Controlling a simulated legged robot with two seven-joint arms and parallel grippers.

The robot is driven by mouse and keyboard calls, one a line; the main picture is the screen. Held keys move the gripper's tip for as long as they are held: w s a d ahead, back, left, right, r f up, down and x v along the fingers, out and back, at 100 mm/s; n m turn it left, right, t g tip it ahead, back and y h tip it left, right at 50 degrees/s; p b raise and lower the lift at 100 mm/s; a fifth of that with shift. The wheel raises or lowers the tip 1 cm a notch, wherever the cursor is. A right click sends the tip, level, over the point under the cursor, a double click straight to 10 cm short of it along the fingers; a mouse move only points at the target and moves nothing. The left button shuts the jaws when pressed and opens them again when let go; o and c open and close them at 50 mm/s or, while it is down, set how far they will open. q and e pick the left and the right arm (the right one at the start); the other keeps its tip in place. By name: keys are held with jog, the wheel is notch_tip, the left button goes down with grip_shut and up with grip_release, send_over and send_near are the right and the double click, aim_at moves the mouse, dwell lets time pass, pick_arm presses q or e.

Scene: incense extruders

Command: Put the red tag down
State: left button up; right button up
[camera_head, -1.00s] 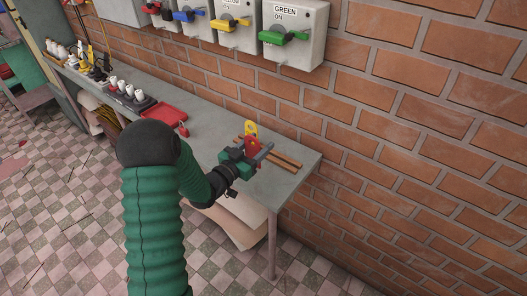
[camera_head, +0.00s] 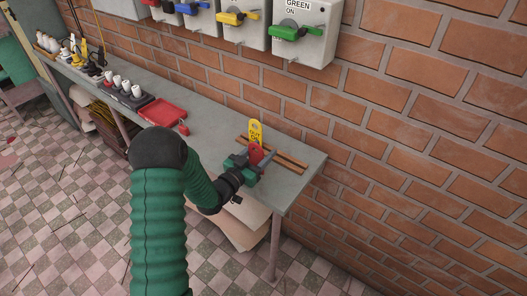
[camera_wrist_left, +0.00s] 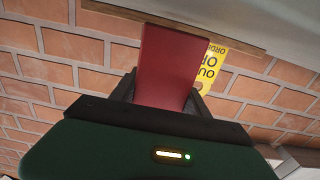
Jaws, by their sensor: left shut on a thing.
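The red tag (camera_head: 256,152) is held in my left gripper (camera_head: 258,158), low over the right end of the grey table. In the left wrist view the red tag (camera_wrist_left: 168,68) stands out between the fingers, its far end close to a wooden strip (camera_wrist_left: 165,22). A yellow tag (camera_head: 255,131) with dark lettering stands just behind the red one; it also shows in the wrist view (camera_wrist_left: 212,66). Whether the red tag touches the wooden strips (camera_head: 289,160) cannot be told. My right gripper is in neither view.
The grey table (camera_head: 305,172) runs along a brick wall (camera_head: 420,130). A red tray (camera_head: 160,111) and a dark rack of white cups (camera_head: 128,95) stand further left. Switch boxes with coloured handles, one green (camera_head: 290,32), hang above.

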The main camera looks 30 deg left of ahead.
pick_arm(q)
jog(key=o, duration=1.1)
jog(key=shift+d+r, duration=0.1)
jog(key=shift+d, duration=0.15)
jog(key=shift+c, duration=0.2)
jog(key=shift+o, duration=1.3)
jog(key=shift+d+r, duration=0.1)
jog(key=shift+d, duration=0.2)
jog(key=shift+d+r, duration=0.1)
jog(key=shift+d, duration=0.1)
jog(key=shift+a+r+p, duration=0.1)
jog(key=shift+a+p, duration=0.15)
jog(key=shift+p, duration=0.05)
jog(key=s+a, duration=0.1)
jog(key=s, duration=1.1)
jog(key=shift+r+p, duration=0.35)
jog(key=shift+p, duration=0.05)
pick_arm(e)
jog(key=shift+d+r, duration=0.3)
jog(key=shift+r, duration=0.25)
pick_arm(q)
jog(key=shift+a, duration=0.1)
